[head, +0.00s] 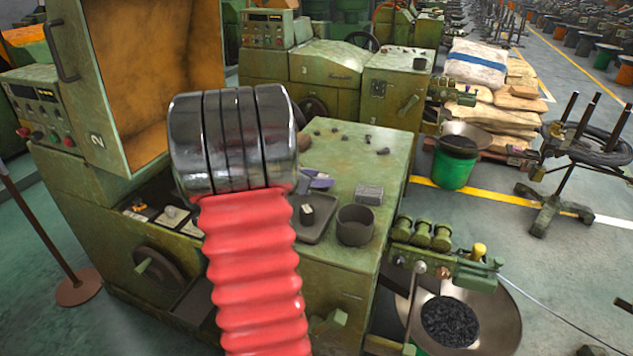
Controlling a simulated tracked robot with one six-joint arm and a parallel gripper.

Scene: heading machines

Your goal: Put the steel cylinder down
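My arm rises from the bottom of the head view, with a red ribbed sleeve and a shiny banded metal part at its top. My gripper does not show; the arm may hide it. I cannot make out a steel cylinder for certain. A dark tray (318,234) lies on the green machine's top (337,158), partly behind my arm. A small dark piece with a pale top (307,212) is in the tray.
A dark round cup (355,225) and a grey block (368,194) stand right of the tray. Several small dark pieces lie further back, with bare surface between. An orange-lined open cover (150,75) stands at left. A wide pan (490,325) is at lower right.

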